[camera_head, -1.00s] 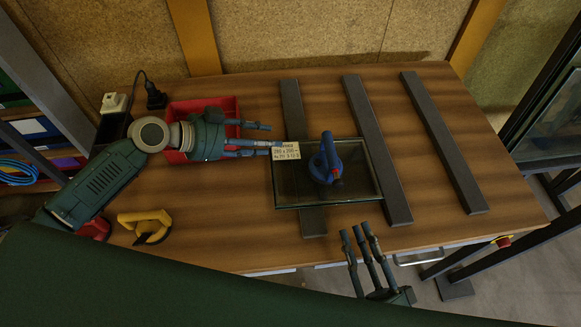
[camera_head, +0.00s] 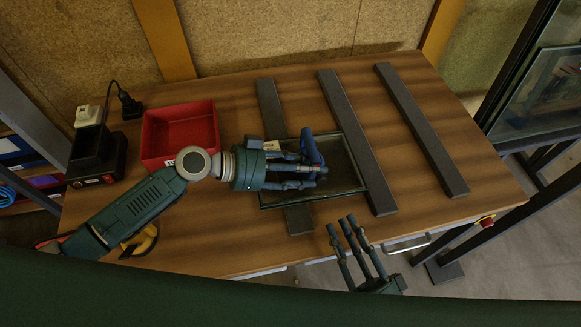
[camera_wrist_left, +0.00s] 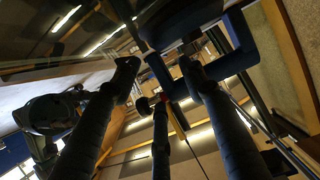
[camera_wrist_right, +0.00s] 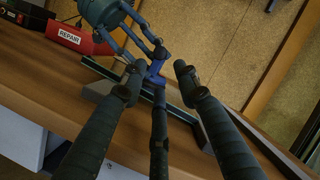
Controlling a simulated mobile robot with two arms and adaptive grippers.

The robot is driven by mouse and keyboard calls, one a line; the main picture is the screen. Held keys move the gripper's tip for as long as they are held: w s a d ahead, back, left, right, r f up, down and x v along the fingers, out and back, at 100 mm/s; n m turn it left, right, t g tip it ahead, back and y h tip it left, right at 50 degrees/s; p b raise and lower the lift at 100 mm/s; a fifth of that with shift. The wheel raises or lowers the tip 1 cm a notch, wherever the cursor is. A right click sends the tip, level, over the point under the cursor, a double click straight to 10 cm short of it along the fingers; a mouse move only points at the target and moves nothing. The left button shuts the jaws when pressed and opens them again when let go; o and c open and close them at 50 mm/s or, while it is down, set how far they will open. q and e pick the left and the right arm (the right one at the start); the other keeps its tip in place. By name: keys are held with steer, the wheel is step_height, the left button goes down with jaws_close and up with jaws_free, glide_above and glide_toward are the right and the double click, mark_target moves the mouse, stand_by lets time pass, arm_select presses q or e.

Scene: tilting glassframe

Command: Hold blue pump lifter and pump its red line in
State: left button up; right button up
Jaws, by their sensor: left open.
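The blue pump lifter (camera_head: 309,146) stands on a glass pane in a dark frame (camera_head: 344,166) that lies on dark bars on the table. My left gripper (camera_head: 318,173) is open, its fingers reaching over the pane beside the lifter and partly hiding it. The lifter also shows in the right wrist view (camera_wrist_right: 157,72) near my left fingers. My right gripper (camera_head: 359,248) is open and empty at the table's front edge, apart from the pane.
A red bin (camera_head: 180,130) stands behind my left arm. A black charger box (camera_head: 97,155) is at the left, and a yellow-handled thing (camera_head: 141,243) lies partly hidden under my left arm. Two dark bars cross the table at right; the right part (camera_head: 465,145) is clear.

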arm_select(q)
steer(key=shift+x, duration=0.85)
steer(key=shift+c, duration=0.3)
